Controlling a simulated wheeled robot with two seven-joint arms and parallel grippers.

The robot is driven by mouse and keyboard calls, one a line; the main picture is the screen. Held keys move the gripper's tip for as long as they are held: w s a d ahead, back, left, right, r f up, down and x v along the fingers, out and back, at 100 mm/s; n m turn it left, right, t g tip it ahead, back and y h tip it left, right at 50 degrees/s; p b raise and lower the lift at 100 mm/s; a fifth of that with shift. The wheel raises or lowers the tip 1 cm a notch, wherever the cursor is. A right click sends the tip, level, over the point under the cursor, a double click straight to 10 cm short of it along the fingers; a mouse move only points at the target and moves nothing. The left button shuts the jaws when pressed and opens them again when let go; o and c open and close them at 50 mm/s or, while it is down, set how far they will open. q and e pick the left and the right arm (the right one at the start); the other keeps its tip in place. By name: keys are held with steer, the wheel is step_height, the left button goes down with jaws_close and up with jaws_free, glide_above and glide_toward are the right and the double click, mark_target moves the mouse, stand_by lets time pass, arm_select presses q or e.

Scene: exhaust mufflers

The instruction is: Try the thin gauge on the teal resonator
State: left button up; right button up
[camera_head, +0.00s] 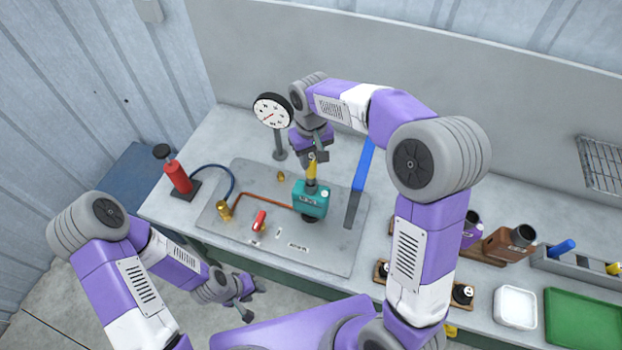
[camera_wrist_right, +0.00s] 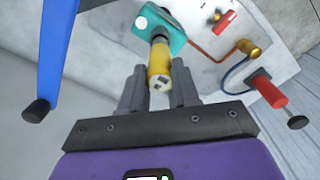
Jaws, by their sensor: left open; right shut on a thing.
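The teal resonator (camera_head: 311,200) sits on the grey plate in the middle of the bench, and it also shows in the right wrist view (camera_wrist_right: 174,40). My right gripper (camera_head: 314,157) is right above it, shut on a yellow gauge (camera_head: 312,170). The gauge points down at the resonator's upper pipe end; in the right wrist view the gauge (camera_wrist_right: 158,66) lies between the fingers, its far end at that pipe. I cannot tell whether its tip is inside. My left gripper (camera_head: 247,290) is open and empty, low in front of the bench.
On the plate (camera_head: 235,180) are a copper pipe (camera_head: 262,198), a brass fitting (camera_head: 224,210) and a red valve (camera_head: 259,221). Brown muffler (camera_head: 506,243), white tray (camera_head: 515,307) and green tray (camera_head: 582,320) are right.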

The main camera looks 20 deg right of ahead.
steer(key=shift+r+p, duration=1.65)
steer(key=shift+r, duration=0.5)
steer(key=shift+f, duration=0.1)
